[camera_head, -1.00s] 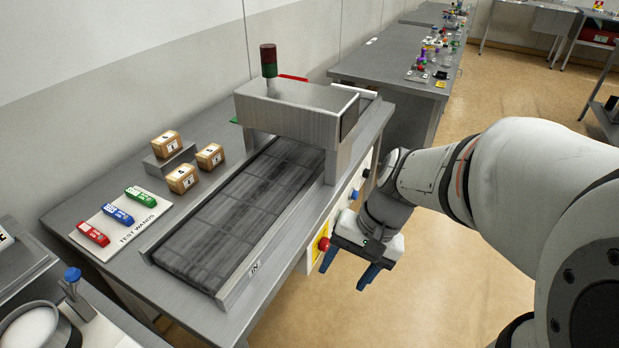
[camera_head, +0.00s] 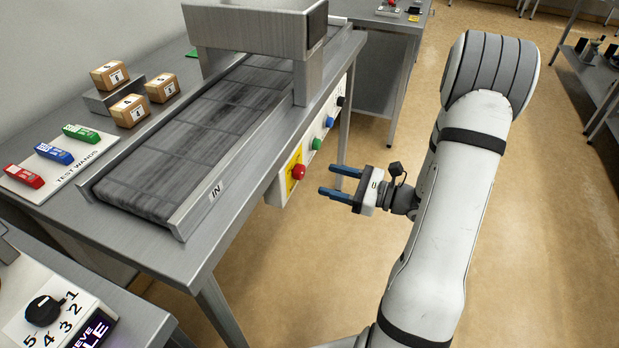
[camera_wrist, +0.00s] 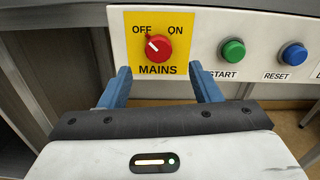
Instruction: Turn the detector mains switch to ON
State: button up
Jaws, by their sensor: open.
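The detector mains switch (camera_wrist: 158,47) is a red round knob on a yellow plate marked OFF, ON and MAINS. Its white pointer line tilts up-left toward OFF. In the head view the red knob (camera_head: 298,171) sits on the side panel of the conveyor table. My gripper (camera_head: 327,181) is open and empty, with its blue fingers pointing at the panel a short way off the knob. In the wrist view my gripper (camera_wrist: 158,86) has one fingertip on each side below the knob, apart from it.
A green START button (camera_wrist: 232,49) and a blue RESET button (camera_wrist: 294,55) are right of the switch. The conveyor (camera_head: 196,137) runs above the panel. The floor (camera_head: 320,265) beside the table is clear.

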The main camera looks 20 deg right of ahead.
aim_at(303, 173)
jog(key=x, duration=0.6)
jog(key=shift+w+a, duration=0.15)
jog(key=shift+a, duration=0.1)
jog(key=shift+c, duration=0.4)
jog(key=c, duration=0.9)
